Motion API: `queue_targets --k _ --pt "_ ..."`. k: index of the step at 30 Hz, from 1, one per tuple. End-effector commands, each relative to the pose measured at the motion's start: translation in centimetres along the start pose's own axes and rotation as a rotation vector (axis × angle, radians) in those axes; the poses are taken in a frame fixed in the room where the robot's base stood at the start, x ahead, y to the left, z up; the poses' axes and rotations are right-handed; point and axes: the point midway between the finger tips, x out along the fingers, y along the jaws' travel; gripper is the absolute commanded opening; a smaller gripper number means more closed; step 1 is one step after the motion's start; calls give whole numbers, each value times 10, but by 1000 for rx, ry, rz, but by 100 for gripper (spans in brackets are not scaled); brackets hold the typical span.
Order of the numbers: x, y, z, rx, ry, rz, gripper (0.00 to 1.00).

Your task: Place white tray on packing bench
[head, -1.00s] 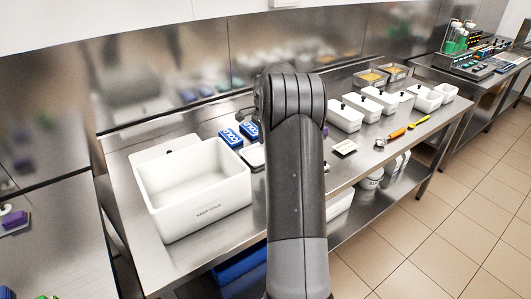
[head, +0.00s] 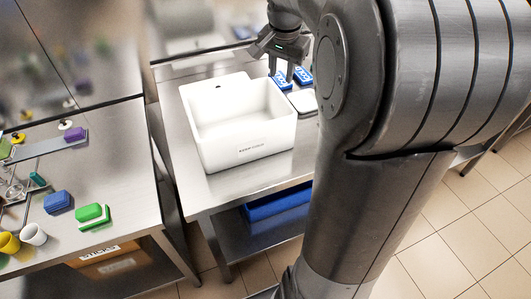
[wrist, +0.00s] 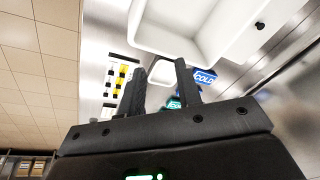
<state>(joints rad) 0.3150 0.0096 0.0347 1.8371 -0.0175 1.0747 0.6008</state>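My gripper (head: 284,74) hangs over the steel bench at the back right corner of the large white bin (head: 240,151), with its fingers pointing down. In the wrist view my gripper (wrist: 161,67) has its two fingers apart and nothing between them. The open-topped bin is empty and stands upright; its white wall also shows in the wrist view (wrist: 165,42). A flat white tray-like item (head: 304,101) lies right of the bin, partly hidden by my arm. I cannot tell which piece is the task's white tray, or which bench is the packing bench.
Blue cold packs (head: 303,76) lie behind the flat white item, close to my gripper. A blue crate (head: 278,203) is on the shelf below. A separate left bench (head: 120,190) holds sponges (head: 92,215) and cups (head: 33,234). My arm hides the right side.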

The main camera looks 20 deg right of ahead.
Motion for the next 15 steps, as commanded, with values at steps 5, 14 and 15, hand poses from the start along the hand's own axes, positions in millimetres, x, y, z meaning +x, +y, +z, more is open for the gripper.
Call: queue_targets --k 5,14,15 --pt "-30 9 68 -208 53 -50 31" --pt "-46 43 171 -551 144 -127 31" --pt "-45 49 184 -595 156 -137 31"
